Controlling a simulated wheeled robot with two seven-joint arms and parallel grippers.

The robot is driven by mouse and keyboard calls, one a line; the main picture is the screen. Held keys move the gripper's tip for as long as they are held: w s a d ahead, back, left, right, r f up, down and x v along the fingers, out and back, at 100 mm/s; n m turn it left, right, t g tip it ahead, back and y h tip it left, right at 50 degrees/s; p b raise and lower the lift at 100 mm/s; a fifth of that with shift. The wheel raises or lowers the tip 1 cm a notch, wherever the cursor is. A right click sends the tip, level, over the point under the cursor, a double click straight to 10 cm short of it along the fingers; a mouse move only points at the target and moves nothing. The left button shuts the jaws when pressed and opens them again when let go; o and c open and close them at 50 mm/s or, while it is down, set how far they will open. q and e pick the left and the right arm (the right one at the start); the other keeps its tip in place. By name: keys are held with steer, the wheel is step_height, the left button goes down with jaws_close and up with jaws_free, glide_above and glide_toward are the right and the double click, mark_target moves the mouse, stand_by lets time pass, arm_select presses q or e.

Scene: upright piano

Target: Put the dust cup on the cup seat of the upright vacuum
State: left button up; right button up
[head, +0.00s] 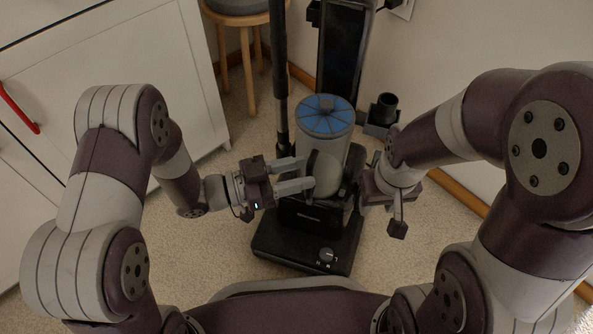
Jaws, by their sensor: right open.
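The dust cup (335,164), a grey cylinder with a blue ribbed lid and a dark handle, is upright at the black upright vacuum (303,250). Its bottom is hidden, so I cannot tell whether it rests on the cup seat. My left gripper (309,173) is at the handle on the cup's left side. Its two fingers are apart, but I cannot tell whether they press on the handle. My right gripper (381,202) is open, to the right of the cup and the vacuum's base, with its fingers partly hidden.
A wooden stool (252,62) stands behind on the left, beside a white cabinet (130,75) with a red handle. A small black cylindrical part (384,108) is right of the cup, near the wall. Beige carpet (205,255) is clear around the vacuum's front.

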arm_select(q)
steer(key=shift+r, duration=0.1)
steer(key=s+a+p, duration=0.2)
steer(key=a+p, duration=0.3)
steer(key=a, duration=0.6)
steer(key=w+a+n+t+y, duration=0.55)
steer(key=w+a+y, duration=0.25)
steer(key=w+y, duration=0.4)
steer(key=s+a+r+n+g+y, duration=0.1)
steer(key=s+n+g+y, duration=0.1)
steer(key=s+n, duration=0.3)
steer(key=s+a+r+n+g+y, duration=0.1)
steer(key=s+n+g, duration=0.4)
steer(key=s, duration=0.7)
steer(key=r+y, duration=0.1)
steer(key=y, duration=0.1)
steer(key=shift+s+a+r+y, duration=0.15)
steer(key=shift+a+r+y, duration=0.15)
steer(key=shift+g, duration=0.25)
